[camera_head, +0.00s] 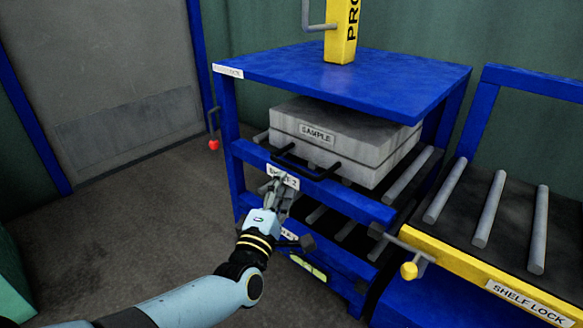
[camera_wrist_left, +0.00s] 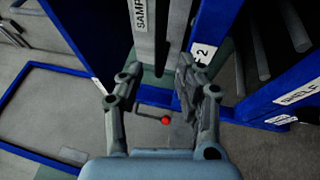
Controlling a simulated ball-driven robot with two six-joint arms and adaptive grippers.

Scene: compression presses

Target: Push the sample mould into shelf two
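The sample mould (camera_head: 345,132) is a grey block with a "SAMPLE" label. It sits on rollers under the blue top of the rack, behind the front bar marked "SHELF 2" (camera_head: 340,196). A black handle (camera_head: 306,163) shows at its front side. My left gripper (camera_head: 276,190) is in front of the bar, over part of the shelf label, below the mould's near left corner. In the left wrist view the left gripper (camera_wrist_left: 158,72) has its fingers apart with nothing between them. The mould's labelled face (camera_wrist_left: 152,30) shows beyond the fingertips. My right gripper is not in view.
A roller table (camera_head: 500,215) with a yellow "SHELF LOCK" bar (camera_head: 480,275) stands at the right. A yellow knob (camera_head: 409,270) juts out at its left end. A red knob (camera_head: 213,145) is left of the rack. The floor (camera_head: 110,225) at left is clear.

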